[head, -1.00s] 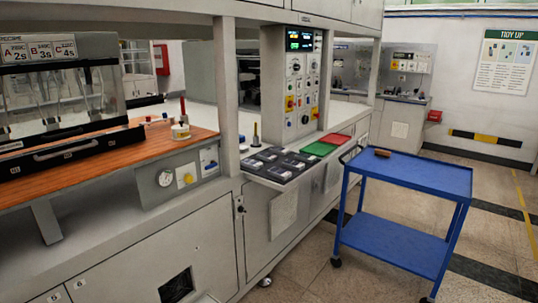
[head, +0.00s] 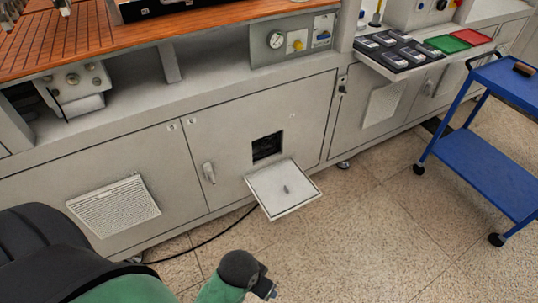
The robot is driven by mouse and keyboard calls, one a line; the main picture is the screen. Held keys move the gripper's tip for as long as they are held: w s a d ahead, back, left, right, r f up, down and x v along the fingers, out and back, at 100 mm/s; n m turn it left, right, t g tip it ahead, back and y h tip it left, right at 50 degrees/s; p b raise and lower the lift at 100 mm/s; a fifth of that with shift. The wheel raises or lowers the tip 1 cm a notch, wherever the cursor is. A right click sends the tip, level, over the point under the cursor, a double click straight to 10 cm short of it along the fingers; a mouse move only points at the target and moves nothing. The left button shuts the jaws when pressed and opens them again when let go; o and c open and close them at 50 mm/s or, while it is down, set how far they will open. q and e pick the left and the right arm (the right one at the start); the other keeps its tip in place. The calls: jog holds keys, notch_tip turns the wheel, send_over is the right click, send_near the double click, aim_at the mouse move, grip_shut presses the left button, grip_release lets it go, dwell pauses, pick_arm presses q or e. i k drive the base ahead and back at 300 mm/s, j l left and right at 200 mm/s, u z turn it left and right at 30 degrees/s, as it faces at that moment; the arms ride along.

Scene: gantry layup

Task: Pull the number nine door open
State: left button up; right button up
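The grey cabinet has two doors side by side, each with a small number plate too small to read. The right-hand door (head: 228,142) looks shut, with a lever handle (head: 208,173) near its left edge. A square opening in it shows a dark inside, and a light flap (head: 284,189) hangs out below the opening. The left-hand door (head: 75,180) has a louvred vent (head: 114,205) and looks shut. My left gripper (head: 265,289) is low at the bottom, in front of the cabinet and apart from it; its fingers are unclear. My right gripper is out of view.
A blue trolley (head: 489,162) stands at the right. A black cable (head: 205,241) lies on the floor by the cabinet base. An orange-brown worktop (head: 70,40) overhangs above.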

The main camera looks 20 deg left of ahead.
aim_at(509, 31)
jog(key=z, duration=0.5)
jog(key=i+z, duration=0.1)
jog(key=z, duration=0.4)
jog(key=l+z, duration=0.1)
jog(key=z, duration=0.35)
jog(key=i+z, duration=0.1)
jog(key=z, duration=0.9)
jog(key=i+j+z, duration=0.1)
jog(key=z, duration=0.9)
jog(key=j+z, duration=0.1)
jog(key=z, duration=0.4)
jog(key=j+z, duration=0.35)
jog(key=i+j+z, duration=0.1)
jog(key=j+z, duration=0.35)
jog(key=j, duration=0.9)
jog(key=k+j+z, duration=0.1)
jog(key=j, duration=1.6)
jog(key=i+j+u, duration=0.1)
jog(key=j, duration=1.1)
jog(key=i+j+u, duration=0.1)
jog(key=j, duration=0.5)
jog(key=i+j, duration=0.15)
jog(key=j, duration=0.45)
jog(key=j+u, duration=0.4)
jog(key=j, duration=2.45)
